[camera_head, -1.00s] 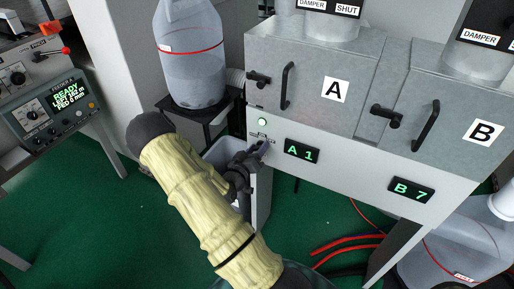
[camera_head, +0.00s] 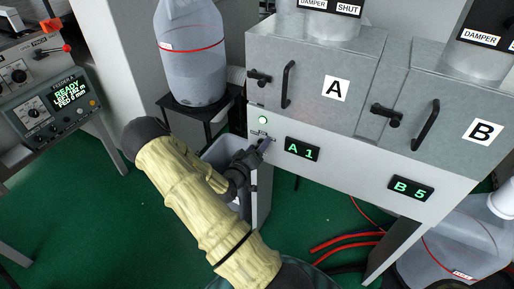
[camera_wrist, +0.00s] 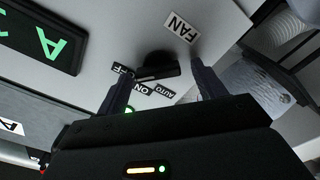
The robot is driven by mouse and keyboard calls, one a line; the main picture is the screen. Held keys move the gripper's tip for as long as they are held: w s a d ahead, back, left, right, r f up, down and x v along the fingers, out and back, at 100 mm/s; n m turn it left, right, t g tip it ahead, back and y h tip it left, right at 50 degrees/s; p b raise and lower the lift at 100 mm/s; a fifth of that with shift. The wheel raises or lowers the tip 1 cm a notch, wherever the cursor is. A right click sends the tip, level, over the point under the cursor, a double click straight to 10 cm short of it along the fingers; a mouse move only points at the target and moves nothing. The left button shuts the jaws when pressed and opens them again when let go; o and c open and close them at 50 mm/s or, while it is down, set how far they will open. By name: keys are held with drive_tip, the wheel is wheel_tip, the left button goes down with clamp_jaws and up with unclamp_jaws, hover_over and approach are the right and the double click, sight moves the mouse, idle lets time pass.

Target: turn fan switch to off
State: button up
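The fan switch (camera_wrist: 157,67) is a black knob with a bar handle on the pale panel in the wrist view. Labels FAN, AUTO and ON show around it; another label beside it is partly hidden by a finger and shows an F. Which label the knob points at I cannot tell. My gripper (camera_wrist: 161,73) is open, with one finger on each side of the knob; contact is not clear. In the head view my gripper (camera_head: 263,146) is at the panel below the green lamp (camera_head: 262,119) and hides most of the switch.
Display A (camera_head: 302,149) reads A 1 and display B (camera_head: 411,188) reads B 5. Metal hoods A (camera_head: 310,68) and B (camera_head: 440,110) with black handles stand above the panel. Red hoses (camera_head: 345,238) lie on the floor at right.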

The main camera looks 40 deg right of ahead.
drive_tip(key=v, duration=1.7)
drive_tip(key=shift+a+b, duration=0.2)
drive_tip(key=shift+b, duration=0.2)
drive_tip(key=w+a+f+m+g+y, duration=0.1)
drive_tip(key=w+a+f+y, duration=0.3)
drive_tip(key=y, duration=0.5)
drive_tip(key=a+r+n+y, duration=0.1)
drive_tip(key=a+r+y, duration=0.45)
drive_tip(key=a, duration=0.25)
drive_tip(key=s+r+n+g+y+p, duration=0.1)
drive_tip(key=s+r+n+g+y, duration=0.2)
drive_tip(key=s+r, duration=0.7)
wheel_tip(320, 180, up, 14)
drive_tip(key=a+n+p, duration=0.1)
drive_tip(key=p, duration=1.4)
drive_tip(key=shift+s+r+h, duration=0.15)
drive_tip(key=shift+s+h, duration=0.1)
drive_tip(key=shift+h, duration=0.2)
